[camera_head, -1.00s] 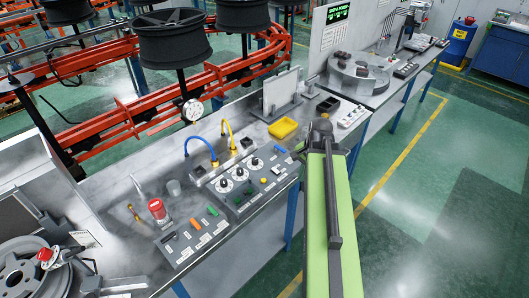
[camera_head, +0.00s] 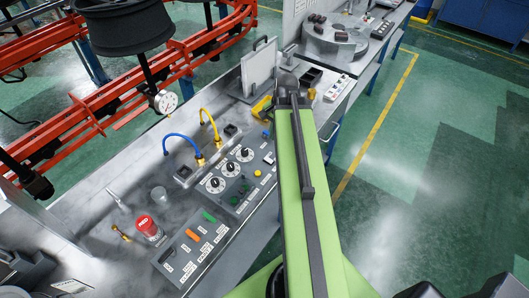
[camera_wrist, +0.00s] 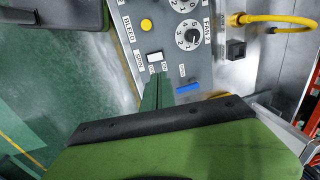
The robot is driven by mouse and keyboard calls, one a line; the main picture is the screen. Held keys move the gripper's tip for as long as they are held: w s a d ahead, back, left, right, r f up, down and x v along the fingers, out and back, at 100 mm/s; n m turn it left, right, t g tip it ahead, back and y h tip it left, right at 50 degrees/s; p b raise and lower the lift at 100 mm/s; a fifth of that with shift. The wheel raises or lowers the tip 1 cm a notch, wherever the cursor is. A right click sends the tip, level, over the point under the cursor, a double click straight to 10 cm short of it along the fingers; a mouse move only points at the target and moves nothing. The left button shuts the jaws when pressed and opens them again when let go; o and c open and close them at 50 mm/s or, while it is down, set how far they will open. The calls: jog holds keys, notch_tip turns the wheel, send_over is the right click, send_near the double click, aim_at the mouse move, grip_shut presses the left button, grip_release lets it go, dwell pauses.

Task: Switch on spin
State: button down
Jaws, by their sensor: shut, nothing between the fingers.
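The control panel (camera_head: 235,190) lies on the bench, left of my arm. It also fills the top middle of the wrist view (camera_wrist: 213,70). A white rocker switch (camera_wrist: 155,57) sits on it with small labels around it; one beside it seems to read SPIN, but the print is blurred. My gripper (camera_wrist: 160,76) is shut and empty. Its green fingertips are just below the white switch in the wrist view; I cannot tell whether they touch the panel.
A yellow button (camera_wrist: 146,25), a dial (camera_wrist: 189,35) and a blue switch (camera_wrist: 187,88) sit close to the white switch. A yellow hose (camera_wrist: 275,18) is at the upper right. Open floor lies right.

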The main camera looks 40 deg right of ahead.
aim_at(266, 158)
jog(key=f+b, duration=0.4)
jog(key=w+f+b, duration=0.1)
jog(key=f+b, duration=0.4)
jog(key=w+a+f+b, duration=0.1)
jog(key=f+b, duration=0.4)
jog(key=shift+w, duration=0.2)
jog(key=shift+r, duration=0.1)
